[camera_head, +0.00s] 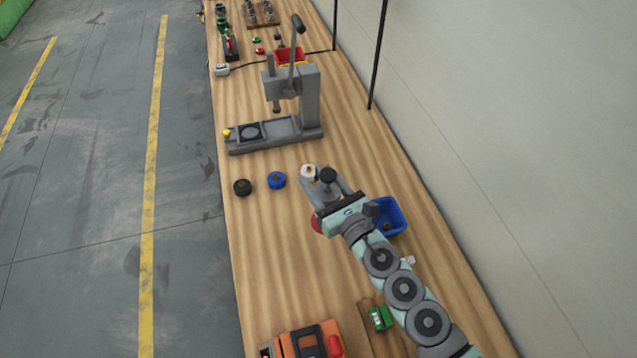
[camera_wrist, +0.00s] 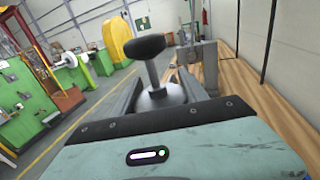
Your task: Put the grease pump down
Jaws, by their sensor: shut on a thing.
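The grease pump shows in the wrist view as a black knob (camera_wrist: 145,46) on a grey rod above a light grey domed body (camera_wrist: 160,97). My gripper (camera_wrist: 158,88) is shut on it, with a grey finger on each side, and the knob stands above the fingers. In the head view the black knob (camera_head: 328,176) shows over my gripper (camera_head: 323,186), above the bench. The pump's lower part is hidden by the gripper in both views. I cannot tell whether its base touches the bench.
On the wooden bench (camera_head: 270,260), black (camera_head: 242,187), blue (camera_head: 277,180) and white (camera_head: 309,170) round pieces stand left of and close to my gripper. A grey lever press (camera_head: 308,98) stands behind. A blue bin (camera_head: 397,211) and a partly hidden red thing (camera_head: 316,223) are near my wrist. Bench room is clear front left.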

